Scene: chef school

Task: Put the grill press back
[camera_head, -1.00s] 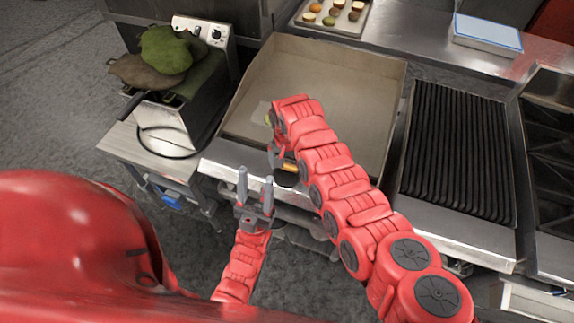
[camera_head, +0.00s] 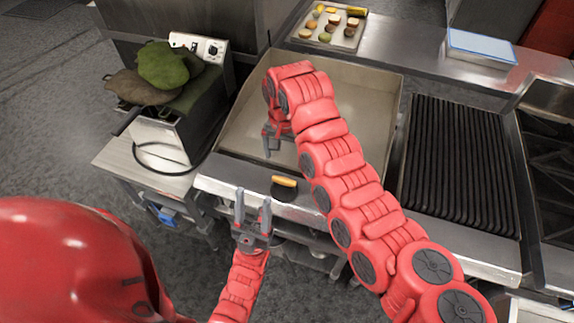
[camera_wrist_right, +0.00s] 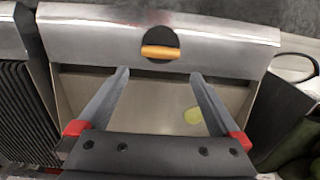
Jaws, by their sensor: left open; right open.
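The grill press (camera_head: 284,187), a round black plate with an orange-brown handle, rests on the steel front ledge of the griddle (camera_head: 350,100). It also shows in the right wrist view (camera_wrist_right: 160,50), beyond my fingertips. My right gripper (camera_head: 271,150) is open and empty above the griddle's front part, apart from the press. Its two fingers (camera_wrist_right: 160,75) are spread in the wrist view. My left gripper (camera_head: 252,202) is open and empty in front of the ledge, pointing up. My right arm hides part of the griddle.
A black ribbed grill (camera_head: 458,160) stands right of the griddle. A fryer (camera_head: 175,135) with green and brown cloth-like items is at left. A tray of food (camera_head: 328,27) and a blue-white box (camera_head: 482,45) lie behind.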

